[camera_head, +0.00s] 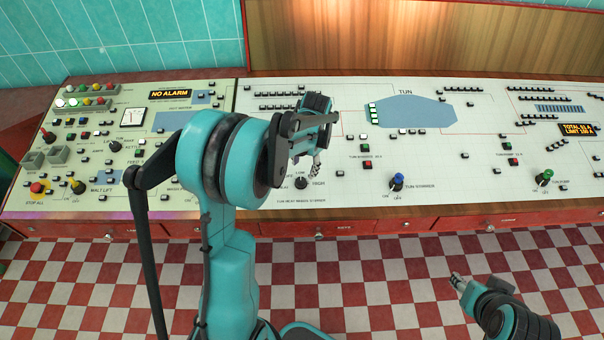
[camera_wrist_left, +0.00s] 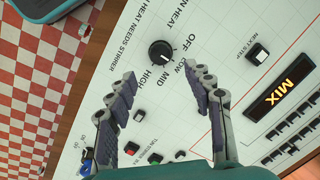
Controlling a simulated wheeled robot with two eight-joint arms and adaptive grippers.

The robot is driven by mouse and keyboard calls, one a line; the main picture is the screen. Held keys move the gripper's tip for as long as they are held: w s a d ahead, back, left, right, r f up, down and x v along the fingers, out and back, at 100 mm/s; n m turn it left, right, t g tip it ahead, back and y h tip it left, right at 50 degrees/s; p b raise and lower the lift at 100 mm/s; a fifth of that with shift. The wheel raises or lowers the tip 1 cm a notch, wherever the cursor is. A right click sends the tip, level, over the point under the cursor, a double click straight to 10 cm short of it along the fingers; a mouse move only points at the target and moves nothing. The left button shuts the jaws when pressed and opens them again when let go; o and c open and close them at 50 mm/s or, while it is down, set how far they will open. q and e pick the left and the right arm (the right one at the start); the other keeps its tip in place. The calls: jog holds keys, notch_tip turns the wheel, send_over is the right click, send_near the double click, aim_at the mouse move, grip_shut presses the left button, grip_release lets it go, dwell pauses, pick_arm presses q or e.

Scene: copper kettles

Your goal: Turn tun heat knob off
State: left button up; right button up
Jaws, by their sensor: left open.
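The tun heat knob (camera_wrist_left: 161,53) is a round black dial with a pale pointer mark. The knob also shows in the head view (camera_head: 301,183), just below my left gripper (camera_head: 314,166). In the left wrist view my left gripper (camera_wrist_left: 165,80) is open and empty, its fingers apart, with the knob beyond the gap between the tips. My right gripper (camera_head: 457,281) is low over the floor, away from the panel.
A blue stirrer knob (camera_head: 397,181) stands right of the heat knob, with a green pump knob (camera_head: 544,177) farther right. A white button (camera_wrist_left: 257,53) and the MIX display (camera_wrist_left: 283,92) are nearby. The wooden front edge (camera_head: 440,212) borders the panel.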

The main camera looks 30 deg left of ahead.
aim_at(301, 180)
pick_arm(q)
jog(key=f, duration=0.2)
jog(key=f+b, duration=0.1)
jog(key=f, duration=0.2)
jog(key=a+f+b, duration=0.1)
jog(key=f, duration=0.1)
jog(key=shift+w+a+f, duration=0.1)
jog(key=shift+f, duration=0.25)
jog(key=c, duration=1.2)
